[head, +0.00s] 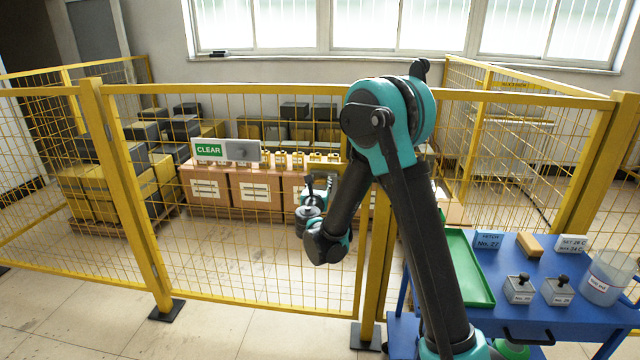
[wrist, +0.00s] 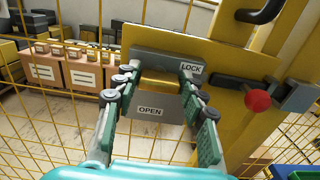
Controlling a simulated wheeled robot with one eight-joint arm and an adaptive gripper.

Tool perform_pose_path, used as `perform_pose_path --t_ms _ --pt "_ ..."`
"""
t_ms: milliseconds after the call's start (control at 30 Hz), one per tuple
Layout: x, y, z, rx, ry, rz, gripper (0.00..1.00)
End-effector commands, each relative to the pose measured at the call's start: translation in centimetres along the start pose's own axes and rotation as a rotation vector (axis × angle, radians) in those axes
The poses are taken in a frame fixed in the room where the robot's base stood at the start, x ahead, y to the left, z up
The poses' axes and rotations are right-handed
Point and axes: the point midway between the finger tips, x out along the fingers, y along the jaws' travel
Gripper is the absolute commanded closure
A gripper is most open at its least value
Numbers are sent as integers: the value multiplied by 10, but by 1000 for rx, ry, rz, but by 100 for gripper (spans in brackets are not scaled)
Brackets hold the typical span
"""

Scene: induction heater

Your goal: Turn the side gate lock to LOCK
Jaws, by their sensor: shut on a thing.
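The side gate lock shows in the wrist view as a grey plate (wrist: 172,110) with an OPEN label (wrist: 149,111) low and a LOCK label (wrist: 191,68) at upper right. A brass-coloured lock knob (wrist: 160,80) sits in the middle of the plate. My gripper (wrist: 159,76) has one finger on each side of the knob and is shut on it. The fingers partly cover the plate's sides, and I cannot tell which label the knob points to. In the head view my gripper (head: 316,186) is at the yellow mesh gate, and the lock is hidden there.
A lever with a red ball (wrist: 257,100) sits right of the lock on the yellow post. A blue cart (head: 520,325) with a green tray (head: 462,265) stands at the right. Boxes (head: 255,188) stand behind the fence (head: 240,290). A sign reads CLEAR (head: 209,150).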

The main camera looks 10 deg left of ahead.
Motion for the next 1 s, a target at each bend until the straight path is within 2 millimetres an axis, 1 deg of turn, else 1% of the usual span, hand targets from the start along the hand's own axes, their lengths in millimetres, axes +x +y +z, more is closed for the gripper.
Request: perform_pose_path --t_ms 100,333,367,500,533,867,967,1000 --pt "0 0 0 -39 0 0 100" --pt "0 0 0 -43 0 0 100" --pt "0 0 0 -43 0 0 58" --pt "0 0 0 -42 0 0 41" --pt "0 0 0 -42 0 0 38" --pt "-2 0 0 -41 0 0 38" --pt "-10 1 0 -41 0 1 38" --pt "-16 1 0 -41 0 1 38"
